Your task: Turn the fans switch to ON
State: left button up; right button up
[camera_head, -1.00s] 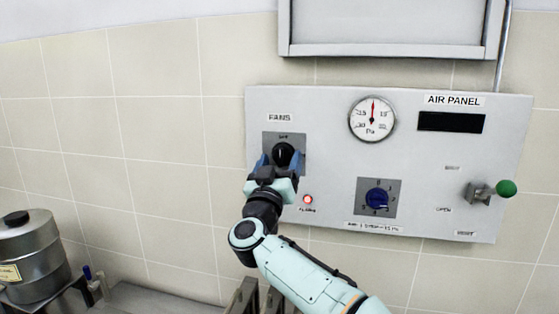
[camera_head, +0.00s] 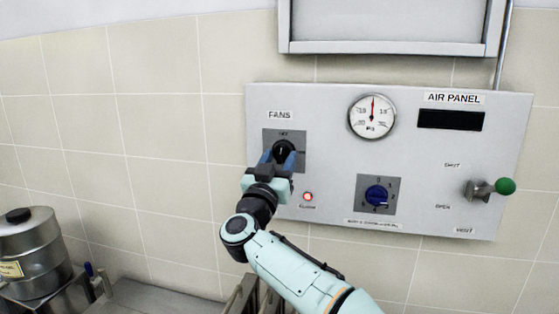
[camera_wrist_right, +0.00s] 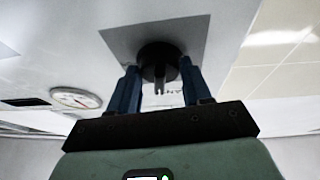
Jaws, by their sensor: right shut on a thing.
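The fans switch is a black rotary knob (camera_head: 283,149) on a grey plate (camera_head: 299,163) below the FANS label (camera_head: 279,115), at the left of the air panel. Its pointer looks near the OFF mark at the top. My right gripper (camera_head: 279,160) reaches up to the knob from below, with its blue fingers on either side of it, shut on it. In the right wrist view the knob (camera_wrist_right: 158,57) sits between the two fingers (camera_wrist_right: 160,85). My left gripper is not in view.
The panel also carries a gauge (camera_head: 372,116), a dark display (camera_head: 450,120), a blue selector knob (camera_head: 377,195), a lit red lamp (camera_head: 308,197) and a green-balled lever (camera_head: 504,186). A metal canister (camera_head: 32,258) stands lower left. The tiled wall left of the panel is clear.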

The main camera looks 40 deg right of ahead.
jog(key=m+g, duration=0.1)
jog(key=m, duration=0.2)
jog(key=m+g+p, duration=0.1)
jog(key=m+g, duration=0.1)
jog(key=m, duration=0.1)
jog(key=shift+w+a+r+m+h, duration=0.2)
jog(key=shift+m+h, duration=0.1)
jog(key=shift+h, duration=0.1)
jog(key=m+g, duration=0.1)
jog(key=m, duration=0.2)
jog(key=shift+w+g, duration=0.1)
jog(key=shift+g, duration=0.3)
jog(key=m, duration=0.2)
jog(key=m+g, duration=0.1)
jog(key=m, duration=0.1)
jog(key=shift+r+m+g+y+p, duration=0.15)
jog(key=shift+m+g+y+p, duration=0.15)
jog(key=shift+m, duration=0.1)
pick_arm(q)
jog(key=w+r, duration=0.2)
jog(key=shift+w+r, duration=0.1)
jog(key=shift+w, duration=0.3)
pick_arm(e)
jog(key=m, duration=0.2)
jog(key=m+g+y, duration=0.1)
jog(key=m, duration=0.1)
jog(key=shift+w+a+r+m, duration=0.1)
jog(key=shift+r+m, duration=0.1)
jog(key=shift+m, duration=0.1)
jog(key=shift+y, duration=0.3)
